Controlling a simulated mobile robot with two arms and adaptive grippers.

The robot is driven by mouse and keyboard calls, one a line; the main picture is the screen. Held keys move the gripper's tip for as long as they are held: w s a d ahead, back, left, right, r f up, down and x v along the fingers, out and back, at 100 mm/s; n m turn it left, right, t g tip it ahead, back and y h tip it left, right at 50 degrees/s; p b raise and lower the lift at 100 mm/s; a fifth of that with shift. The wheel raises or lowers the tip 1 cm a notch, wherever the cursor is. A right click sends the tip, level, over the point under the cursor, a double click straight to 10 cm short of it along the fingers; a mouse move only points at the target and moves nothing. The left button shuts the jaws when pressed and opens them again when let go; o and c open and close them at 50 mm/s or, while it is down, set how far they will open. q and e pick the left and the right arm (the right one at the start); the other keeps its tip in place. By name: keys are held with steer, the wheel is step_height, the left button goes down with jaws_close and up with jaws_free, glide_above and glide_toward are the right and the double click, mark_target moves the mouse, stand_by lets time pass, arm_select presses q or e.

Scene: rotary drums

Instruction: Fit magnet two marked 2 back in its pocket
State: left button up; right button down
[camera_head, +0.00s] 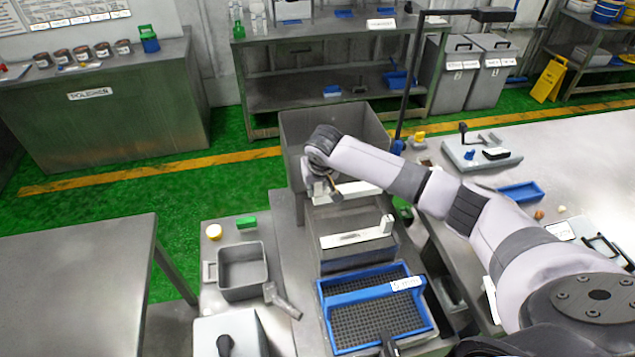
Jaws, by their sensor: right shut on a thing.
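My right arm reaches in from the right, and its gripper (328,188) is shut at the upper of two pale-fronted magnet drawers, magnet two (358,189). This piece lies level at the grey housing, but the fingers and wrist partly hide it. No number can be read on it. A second pale-fronted drawer (357,238) with an upright end tab sits below and nearer, apart from the gripper. I cannot tell how far the held piece sits in its pocket. My left gripper is not in view.
An open grey hopper (335,122) stands behind the gripper. A blue-framed black sieve (373,309) lies in front of the housing. A grey pan (242,271) stands left. The right-hand bench (570,150) holds a blue tray (520,192) and several small items.

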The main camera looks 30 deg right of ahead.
mark_target(318, 196)
step_height(318, 196, down, 4)
steer(key=shift+r+b, duration=0.1)
steer(key=shift+b, duration=0.7)
steer(key=shift+f+b, duration=0.35)
steer(key=shift+f, duration=0.5)
arm_select(q)
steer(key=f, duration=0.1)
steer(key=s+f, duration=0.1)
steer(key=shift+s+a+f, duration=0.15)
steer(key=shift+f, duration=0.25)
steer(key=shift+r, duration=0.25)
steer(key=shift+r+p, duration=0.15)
steer(key=shift+p, duration=0.3)
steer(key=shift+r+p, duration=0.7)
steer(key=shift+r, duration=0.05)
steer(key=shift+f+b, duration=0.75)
arm_select(e)
steer(key=shift+f, duration=1.7)
steer(key=c, duration=1.3)
jaws_free()
steer(key=shift+s, duration=0.1)
